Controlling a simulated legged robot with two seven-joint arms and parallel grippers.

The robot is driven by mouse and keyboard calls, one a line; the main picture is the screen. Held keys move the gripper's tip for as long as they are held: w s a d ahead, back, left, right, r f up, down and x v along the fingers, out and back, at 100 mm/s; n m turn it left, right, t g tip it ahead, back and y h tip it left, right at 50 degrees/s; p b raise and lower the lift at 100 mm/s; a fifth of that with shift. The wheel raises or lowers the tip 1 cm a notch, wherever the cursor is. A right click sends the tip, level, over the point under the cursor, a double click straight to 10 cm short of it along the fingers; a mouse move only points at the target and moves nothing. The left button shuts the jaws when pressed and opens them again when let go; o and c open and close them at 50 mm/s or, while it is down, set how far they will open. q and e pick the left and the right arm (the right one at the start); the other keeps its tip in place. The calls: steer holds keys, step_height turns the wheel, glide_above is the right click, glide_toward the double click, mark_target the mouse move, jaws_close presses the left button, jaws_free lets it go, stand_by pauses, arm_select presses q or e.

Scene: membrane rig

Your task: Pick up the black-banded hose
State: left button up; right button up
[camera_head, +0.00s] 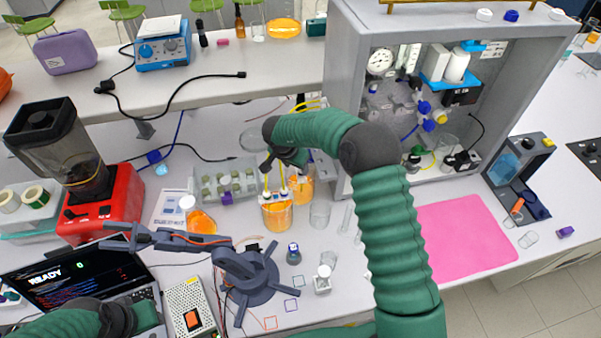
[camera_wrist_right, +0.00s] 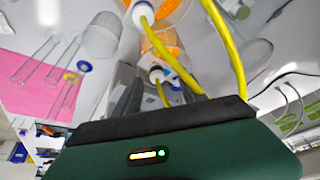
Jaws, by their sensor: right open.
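Yellow hoses run down into the beakers of orange liquid near the middle of the head view; one yellow hose (camera_head: 266,182) enters the front beaker (camera_head: 277,215) through a white fitting. In the right wrist view, one yellow hose (camera_wrist_right: 176,58) rises from a white cap, and another yellow hose (camera_wrist_right: 226,45) passes to its right. I cannot make out a black band on any hose. My right gripper (camera_head: 270,164) is open, just above and beside the hose tops, with no hose visibly held.
A vial rack (camera_head: 226,184) stands left of the beakers, and a dark-grey stand (camera_head: 250,275) is in front. A grey cabinet (camera_head: 340,60) rises behind to the right. Empty glassware (camera_head: 320,214) stands beside the beakers.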

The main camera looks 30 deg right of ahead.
steer(key=p+x, duration=0.1)
steer(key=x, duration=0.1)
steer(key=p+x, duration=0.1)
steer(key=shift+s+d+f, duration=0.1)
steer(key=shift+d+f, duration=0.15)
steer(key=shift+d, duration=0.3)
steer(key=shift+d+f, duration=0.1)
steer(key=shift+f, duration=0.2)
steer(key=shift+w+f, duration=0.15)
steer(key=shift+w, duration=0.05)
steer(key=c, duration=0.4)
steer(key=shift+s, duration=0.1)
jaws_close()
